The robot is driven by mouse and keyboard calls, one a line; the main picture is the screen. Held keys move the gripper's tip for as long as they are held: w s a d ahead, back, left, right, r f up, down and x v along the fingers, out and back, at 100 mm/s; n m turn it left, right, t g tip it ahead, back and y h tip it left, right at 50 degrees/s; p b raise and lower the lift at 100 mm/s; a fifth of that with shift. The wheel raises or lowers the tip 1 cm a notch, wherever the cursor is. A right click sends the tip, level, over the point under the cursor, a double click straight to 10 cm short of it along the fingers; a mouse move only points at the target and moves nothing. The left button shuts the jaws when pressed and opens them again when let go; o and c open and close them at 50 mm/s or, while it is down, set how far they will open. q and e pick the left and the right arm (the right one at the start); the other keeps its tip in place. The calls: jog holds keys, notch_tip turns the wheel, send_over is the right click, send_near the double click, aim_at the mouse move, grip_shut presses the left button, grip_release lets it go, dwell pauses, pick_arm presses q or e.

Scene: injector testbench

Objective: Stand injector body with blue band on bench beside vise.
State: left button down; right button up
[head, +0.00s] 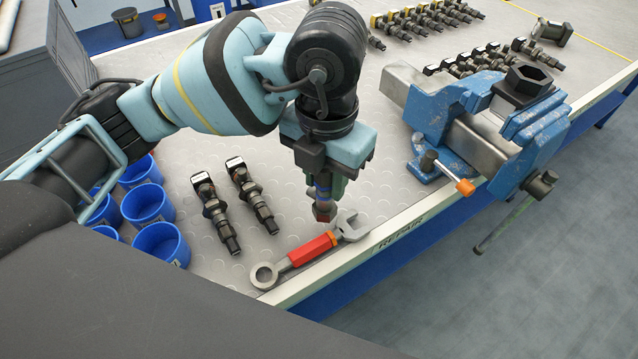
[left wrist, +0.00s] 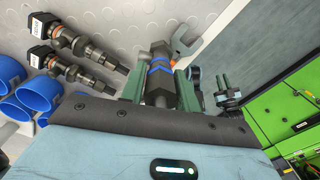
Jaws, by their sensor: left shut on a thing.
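My left gripper (head: 328,178) is shut on the injector body with blue band (head: 322,192). It holds the body roughly upright near the bench's front edge, just behind the wrench. I cannot tell whether the lower end touches the bench. In the left wrist view the injector body (left wrist: 160,75) sits between the two green fingers, its blue band showing. The blue vise (head: 535,135) is fixed at the bench (head: 300,200) edge, to the right of my gripper and apart from it.
A red-handled wrench (head: 312,250) lies along the front edge. Two dark injectors (head: 214,212) (head: 250,194) lie left of my gripper. Several blue cups (head: 161,243) stand farther left. More injectors lie in rows at the back. Bare bench shows between gripper and vise.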

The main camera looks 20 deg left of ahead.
pick_arm(q)
jog(key=shift+w+a, duration=0.3)
jog(key=shift+a, duration=0.2)
jog(key=shift+f, duration=1.8)
pick_arm(e)
jog(key=shift+w+r, duration=0.1)
pick_arm(q)
jog(key=shift+f, duration=0.2)
jog(key=c, duration=1)
grip_release()
jog(key=shift+c, duration=0.2)
jog(key=shift+r, duration=0.15)
pick_arm(e)
jog(key=shift+w, duration=0.1)
pick_arm(q)
notch_tip(320, 180, up, 11)
jog(key=shift+f+p, duration=0.1)
jog(key=shift+p, duration=0.5)
jog(key=shift+r, duration=0.65)
pick_arm(e)
jog(key=shift+w+r, duration=0.15)
jog(key=shift+r, duration=0.5)
jog(key=shift+w+r, duration=0.1)
jog(key=shift+w, duration=0.1)
pick_arm(q)
jog(key=shift+s+f, duration=0.1)
